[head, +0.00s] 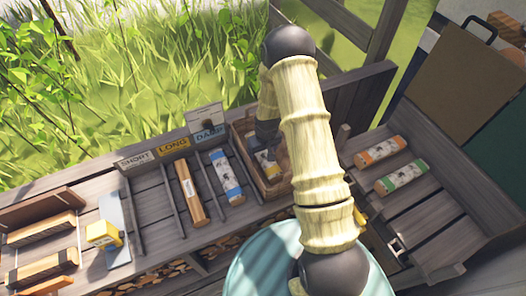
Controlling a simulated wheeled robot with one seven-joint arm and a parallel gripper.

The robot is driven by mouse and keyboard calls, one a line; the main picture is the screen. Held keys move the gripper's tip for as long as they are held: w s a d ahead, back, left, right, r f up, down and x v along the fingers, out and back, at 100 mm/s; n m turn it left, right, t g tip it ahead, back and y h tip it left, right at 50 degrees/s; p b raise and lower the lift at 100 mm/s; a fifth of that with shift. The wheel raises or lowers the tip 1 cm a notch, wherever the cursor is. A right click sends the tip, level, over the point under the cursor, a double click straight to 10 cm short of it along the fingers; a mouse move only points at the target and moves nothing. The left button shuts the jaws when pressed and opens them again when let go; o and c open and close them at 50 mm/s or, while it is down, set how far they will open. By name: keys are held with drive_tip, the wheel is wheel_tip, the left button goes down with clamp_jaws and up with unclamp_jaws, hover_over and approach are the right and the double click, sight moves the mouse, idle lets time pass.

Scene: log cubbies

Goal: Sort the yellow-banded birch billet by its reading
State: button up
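A pale billet with a yellow band (265,162) lies in a small wooden tray (274,193) at the back of the bench, partly hidden by my arm. My gripper (268,148) is dark and points down over this tray, close to the billet. Its fingertips are mostly hidden, so I cannot tell whether they are open or touch the billet. Left of the tray are slots with signs reading SHORT (135,160), LONG (173,145) and DAMP (209,134). A blue-banded billet (226,176) lies in front of DAMP, and a brown billet (189,193) in front of LONG.
A yellow device (102,234) stands on a grey plate (115,215) at left. Wooden cradles (40,230) are further left. An orange-banded billet (380,151) and a green-banded billet (402,177) lie on the right-hand rack. The slot before SHORT looks empty. A light teal round surface (262,262) is in front.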

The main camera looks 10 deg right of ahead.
drive_tip(key=shift+r+p, duration=2.9)
drive_tip(key=shift+r, duration=1.35)
wheel_tip(320, 180, up, 17)
drive_tip(key=s, duration=0.2)
drive_tip(key=shift+s+d, duration=0.25)
drive_tip(key=shift+s, duration=0.05)
drive_tip(key=shift+r, duration=0.1)
drive_tip(key=s+r+m+p, duration=0.2)
drive_tip(key=s+r+p, duration=0.3)
drive_tip(key=s+r, duration=0.8)
drive_tip(key=s, duration=0.3)
drive_tip(key=shift+s+a+t+p, duration=0.25)
drive_tip(key=shift+s+t+p, duration=0.05)
drive_tip(key=shift+s+t, duration=0.1)
